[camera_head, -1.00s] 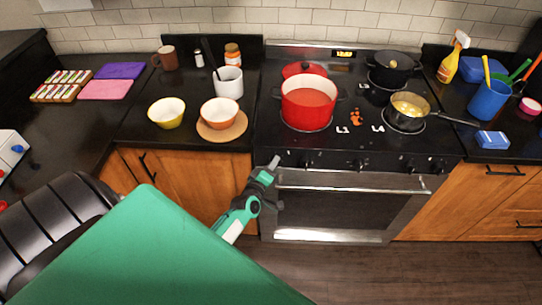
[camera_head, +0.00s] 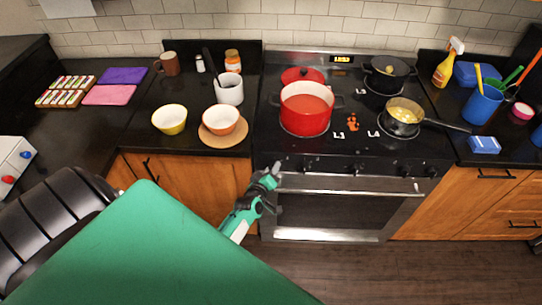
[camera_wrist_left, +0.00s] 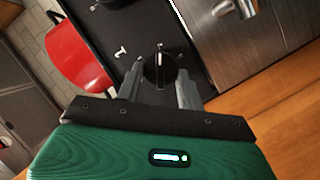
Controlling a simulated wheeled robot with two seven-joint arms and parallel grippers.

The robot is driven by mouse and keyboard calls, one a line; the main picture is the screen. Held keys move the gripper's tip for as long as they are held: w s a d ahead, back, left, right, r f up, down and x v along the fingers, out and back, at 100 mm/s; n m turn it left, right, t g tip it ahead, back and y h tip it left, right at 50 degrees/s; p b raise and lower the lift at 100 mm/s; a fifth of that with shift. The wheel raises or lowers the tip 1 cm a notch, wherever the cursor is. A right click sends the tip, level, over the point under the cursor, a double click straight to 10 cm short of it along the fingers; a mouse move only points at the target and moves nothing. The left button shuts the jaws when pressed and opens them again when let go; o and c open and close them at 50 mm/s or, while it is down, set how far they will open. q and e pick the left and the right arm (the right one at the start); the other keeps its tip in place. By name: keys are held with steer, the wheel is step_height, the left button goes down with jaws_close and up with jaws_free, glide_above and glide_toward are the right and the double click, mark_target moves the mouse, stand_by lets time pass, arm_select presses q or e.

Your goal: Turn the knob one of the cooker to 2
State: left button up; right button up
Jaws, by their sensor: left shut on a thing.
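The cooker (camera_head: 345,205) stands in the middle of the head view, with a row of black knobs along its front panel. My left gripper (camera_head: 275,172) is at the left end of this panel, where it hides the knob in the head view. In the left wrist view the black knob (camera_wrist_left: 160,72), with a white pointer line, sits between the two fingers of my left gripper (camera_wrist_left: 158,80), which is shut on it. I cannot read the knob's setting. My right gripper is not in view.
A red pot (camera_head: 305,112), a black pot (camera_head: 388,75) and a pan (camera_head: 403,115) with a long handle stand on the cooktop. The oven handle (camera_head: 350,185) runs just below the knobs. Two bowls stand on the left counter.

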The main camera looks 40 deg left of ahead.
arm_select(q)
steer(key=o, duration=1)
steer(key=b+v, duration=0.3)
steer(key=v, duration=1)
steer(key=shift+s, duration=0.35)
